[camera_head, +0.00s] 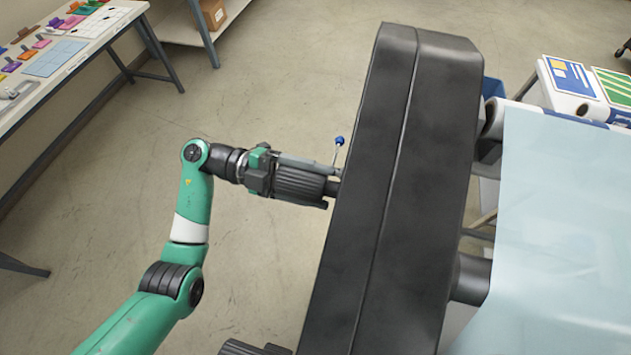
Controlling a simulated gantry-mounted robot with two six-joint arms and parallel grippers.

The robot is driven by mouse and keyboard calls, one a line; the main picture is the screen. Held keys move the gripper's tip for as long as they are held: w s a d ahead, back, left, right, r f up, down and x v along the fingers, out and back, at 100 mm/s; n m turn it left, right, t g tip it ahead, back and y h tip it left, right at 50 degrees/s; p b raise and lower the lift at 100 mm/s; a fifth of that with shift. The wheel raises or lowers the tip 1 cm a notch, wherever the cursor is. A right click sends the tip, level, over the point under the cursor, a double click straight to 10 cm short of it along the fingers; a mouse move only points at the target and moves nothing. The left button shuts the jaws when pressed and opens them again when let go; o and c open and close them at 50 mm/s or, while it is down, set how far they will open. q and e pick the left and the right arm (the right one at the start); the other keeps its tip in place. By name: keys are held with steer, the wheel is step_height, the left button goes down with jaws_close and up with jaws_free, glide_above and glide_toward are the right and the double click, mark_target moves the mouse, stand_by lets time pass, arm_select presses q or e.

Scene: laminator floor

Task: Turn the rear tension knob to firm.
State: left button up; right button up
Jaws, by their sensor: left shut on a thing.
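The rear tension knob (300,184) is a dark ribbed cylinder on the left side of the black laminator housing (395,190). A short dark shaft joins it to the housing. My left gripper (322,186) reaches in from the left and is shut on this knob, with a grey finger along its upper side. The knob's markings and setting cannot be seen. A second dark ribbed knob (250,348) shows partly at the bottom edge. My right gripper is not in view.
A small lever with a blue ball (339,141) stands just above the gripped knob, close to my gripper. A pale sheet (565,220) hangs over rollers at right. A table with coloured pieces (55,62) is at upper left. The floor between is clear.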

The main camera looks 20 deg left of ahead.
arm_select(q)
steer(key=o, duration=1.3)
steer(key=a, duration=0.3)
steer(key=s+a+b, duration=0.1)
steer(key=a, duration=0.7)
steer(key=shift+s+a+b, duration=0.25)
steer(key=shift+s+b, duration=0.1)
